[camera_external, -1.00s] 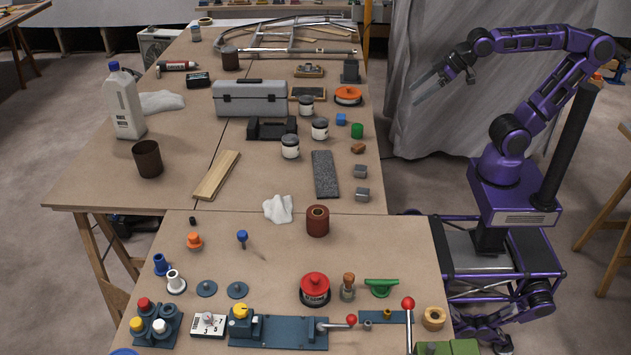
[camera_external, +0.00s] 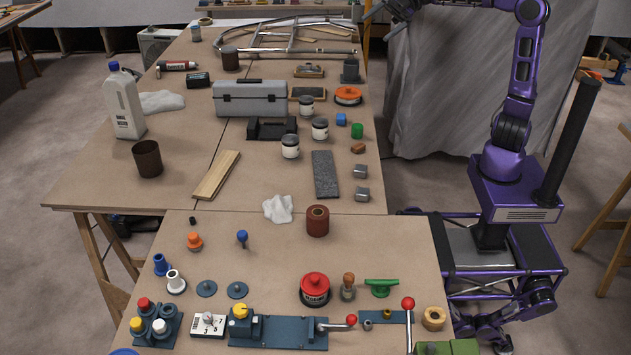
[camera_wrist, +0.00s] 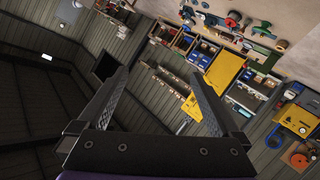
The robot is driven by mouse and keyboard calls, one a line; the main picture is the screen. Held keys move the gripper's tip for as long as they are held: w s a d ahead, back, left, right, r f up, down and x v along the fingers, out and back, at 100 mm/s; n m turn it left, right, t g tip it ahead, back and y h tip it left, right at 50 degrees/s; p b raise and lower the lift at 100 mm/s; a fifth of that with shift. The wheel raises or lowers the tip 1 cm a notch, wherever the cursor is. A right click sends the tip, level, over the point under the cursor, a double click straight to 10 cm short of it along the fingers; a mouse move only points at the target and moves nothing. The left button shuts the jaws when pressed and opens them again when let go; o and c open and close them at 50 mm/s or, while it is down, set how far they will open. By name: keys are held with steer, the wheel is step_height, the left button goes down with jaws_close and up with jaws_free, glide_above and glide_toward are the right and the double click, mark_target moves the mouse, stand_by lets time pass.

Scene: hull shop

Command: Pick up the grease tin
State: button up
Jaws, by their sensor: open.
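No label on the tables reads clearly as grease tin. I cannot tell which is the grease tin. My gripper (camera_wrist: 158,75) is open and empty in the wrist view, facing a wall and ceiling. In the external view it is raised high at the top edge, partly cut off, well away from both tins.
Several white-labelled jars (camera_external: 320,129) and a grey toolbox (camera_external: 250,98) stand on the far table. A red-brown cylinder (camera_external: 318,221) stands behind the red-lidded tin. A wooden-topped item (camera_external: 348,287) and a green handle (camera_external: 381,287) are close on its right.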

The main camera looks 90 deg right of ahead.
steer(key=s+a+f+m+g+y+p, duration=0.1)
steer(key=a+f+m+g, duration=0.1)
steer(key=a+f+m, duration=0.65)
steer(key=s+a+f+m+g+y, duration=0.1)
steer(key=a+f+m+g, duration=0.3)
steer(key=a, duration=0.7)
steer(key=w+d+f+t+h+p, duration=0.2)
steer(key=w+d+f+t+p, duration=0.1)
steer(key=w+f+t, duration=0.4)
steer(key=m+t+h+p, duration=0.3)
steer(key=m+h+p, duration=0.15)
steer(key=h, duration=0.85)
glide_toward(325, 121)
steer(key=b+x, duration=0.1)
steer(key=x, duration=0.8)
steer(key=shift+w, duration=0.2)
steer(key=shift+f+x, duration=0.1)
steer(key=shift+x, duration=1.3)
steer(key=shift+f+x, duration=0.15)
steer(key=shift+x, duration=1.3)
steer(key=shift+a+r, duration=0.1)
steer(key=shift+a, duration=0.05)
jaws_close()
